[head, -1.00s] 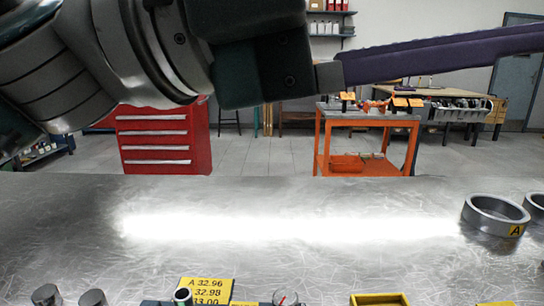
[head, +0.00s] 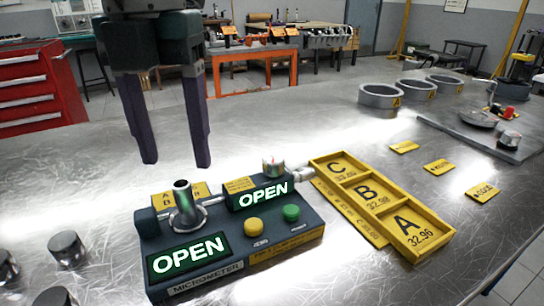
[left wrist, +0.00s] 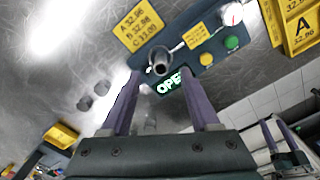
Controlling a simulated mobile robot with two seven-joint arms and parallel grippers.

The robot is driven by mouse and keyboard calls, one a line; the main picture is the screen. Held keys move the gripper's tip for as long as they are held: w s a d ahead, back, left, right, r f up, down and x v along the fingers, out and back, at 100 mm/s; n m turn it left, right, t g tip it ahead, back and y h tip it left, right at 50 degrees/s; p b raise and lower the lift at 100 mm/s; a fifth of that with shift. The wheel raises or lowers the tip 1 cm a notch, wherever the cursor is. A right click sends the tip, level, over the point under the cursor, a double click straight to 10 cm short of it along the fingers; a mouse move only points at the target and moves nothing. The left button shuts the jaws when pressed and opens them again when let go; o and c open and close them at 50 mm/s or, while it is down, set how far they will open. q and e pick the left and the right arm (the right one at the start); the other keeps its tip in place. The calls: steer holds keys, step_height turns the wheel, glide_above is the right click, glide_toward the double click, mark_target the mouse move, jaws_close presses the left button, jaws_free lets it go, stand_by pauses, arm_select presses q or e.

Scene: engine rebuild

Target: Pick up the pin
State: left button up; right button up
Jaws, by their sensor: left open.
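The pin (head: 182,199) is a hollow steel cylinder standing upright in the dark micrometer fixture (head: 150,247). In the left wrist view the pin (left wrist: 159,62) shows its open end between my finger tips. My left gripper (head: 176,163) points down with its purple fingers apart and empty. In the head view it hangs above and behind the pin. My right gripper (left wrist: 277,130) shows small at the lower right of the left wrist view, its purple fingers apart with nothing between them.
The fixture has two green OPEN displays, a yellow button (head: 254,224) and a green button (head: 291,213). A yellow tray (head: 432,217) marked A, B, C lies to its right. Several short steel cylinders (head: 67,250) stand at the left. Grey rings (head: 380,95) stand farther back.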

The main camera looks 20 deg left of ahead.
mark_target(181, 183)
arm_select(q)
step_height(181, 183, down, 6)
steer(key=shift+s+d+r, duration=0.1)
steer(key=shift+s+r, duration=0.05)
steer(key=shift+r, duration=0.05)
jaws_close()
stand_by(0.4)
steer(key=shift+r, duration=0.1)
